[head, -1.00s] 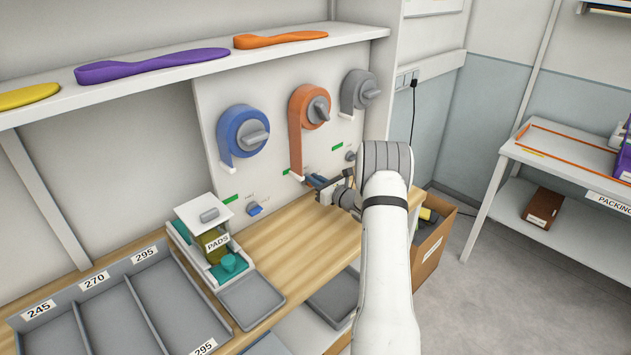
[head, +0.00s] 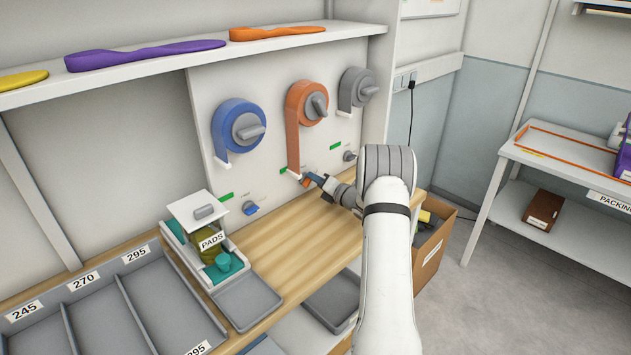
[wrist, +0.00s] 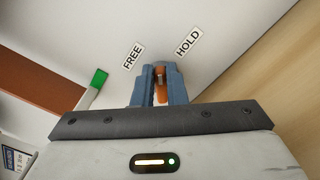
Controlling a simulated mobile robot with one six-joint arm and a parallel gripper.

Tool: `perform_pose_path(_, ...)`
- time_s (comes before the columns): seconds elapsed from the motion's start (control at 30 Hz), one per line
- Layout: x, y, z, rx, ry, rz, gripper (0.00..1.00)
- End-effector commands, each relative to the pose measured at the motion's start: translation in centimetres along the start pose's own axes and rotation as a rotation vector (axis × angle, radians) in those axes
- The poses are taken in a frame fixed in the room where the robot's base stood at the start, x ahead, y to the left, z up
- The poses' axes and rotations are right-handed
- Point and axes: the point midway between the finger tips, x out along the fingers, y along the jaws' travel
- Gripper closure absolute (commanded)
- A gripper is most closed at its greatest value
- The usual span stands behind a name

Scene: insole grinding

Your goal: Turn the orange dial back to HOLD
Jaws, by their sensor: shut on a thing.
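The orange dial (wrist: 160,92) sits between my gripper's blue fingers in the wrist view, low on the white panel (head: 268,118). My gripper (wrist: 157,88) is shut on it; in the head view the gripper (head: 311,182) reaches the panel below the orange reel (head: 293,105). In the wrist view the FREE label (wrist: 133,57) is up and left of the dial and the HOLD label (wrist: 188,42) up and right. The fingers hide much of the dial, and I cannot tell which label it points to.
A blue dial (head: 250,208) is to the left and a grey dial (head: 349,156) to the right. Blue (head: 229,125) and grey reels (head: 350,90) flank the orange one. A PADS dispenser (head: 208,235) stands on the wooden bench (head: 295,245), which is clear in front of my gripper.

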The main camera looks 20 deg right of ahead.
Motion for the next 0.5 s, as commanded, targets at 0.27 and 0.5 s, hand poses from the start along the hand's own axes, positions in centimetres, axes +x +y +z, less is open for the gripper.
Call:
perform_pose_path(0.27, -0.07, -0.57, 0.13, 0.261, -0.004, -0.002, 1.0)
perform_pose_path(0.5, -0.05, -0.91, 0.01, 0.465, -0.004, -0.001, 1.0)
